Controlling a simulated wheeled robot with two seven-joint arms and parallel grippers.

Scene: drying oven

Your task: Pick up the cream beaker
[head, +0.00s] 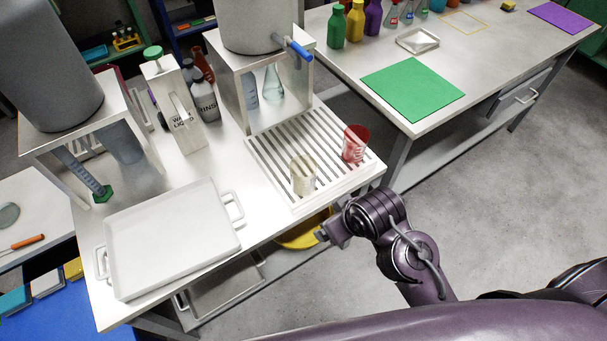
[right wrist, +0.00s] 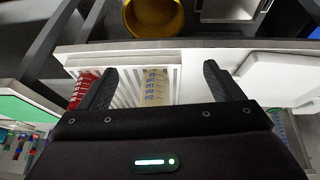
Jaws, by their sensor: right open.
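The cream beaker (head: 303,175) stands upright on the slatted drying rack (head: 262,150) near the table's front edge. A red beaker (head: 355,143) stands to its right on the same rack. My right gripper (head: 330,232) is in front of the table edge, a little short of the cream beaker. In the right wrist view the right gripper (right wrist: 158,85) is open and empty, with the cream beaker (right wrist: 155,87) showing between its two fingers. The red beaker (right wrist: 84,88) is just outside one finger. I cannot tell whether any finger touches a beaker. My left gripper is not in view.
A white tray (head: 170,240) with handles lies left of the rack. A white stand (head: 225,85) rises behind the rack, with a flask (head: 273,85) beneath it. A yellow bowl (head: 302,236) sits below the table. A second table with a green mat (head: 412,88) is at the right.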

